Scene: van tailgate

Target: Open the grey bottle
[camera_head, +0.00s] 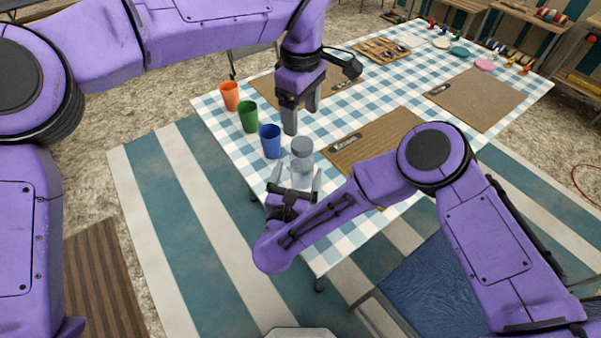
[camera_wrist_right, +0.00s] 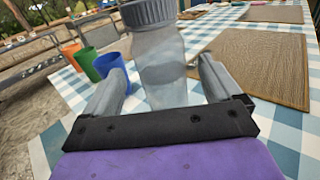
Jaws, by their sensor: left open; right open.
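The grey bottle (camera_head: 301,165) stands upright on the checked table near its front-left edge, with its ridged grey cap (camera_wrist_right: 149,12) on top. The bottle's clear grey body (camera_wrist_right: 160,70) shows between the fingers in the right wrist view. My right gripper (camera_head: 296,178) is open, with a finger on each side of the body; I cannot tell whether either finger touches it. My left gripper (camera_head: 299,118) is open and empty, pointing down above the table, a little behind and higher than the cap.
Blue (camera_head: 270,141), green (camera_head: 248,117) and orange (camera_head: 230,96) cups stand in a row left of the bottle. A brown placemat (camera_head: 376,143) lies to its right on the checked table (camera_head: 345,238). Another placemat (camera_head: 476,98), a cutlery tray (camera_head: 381,49) and plates lie farther back.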

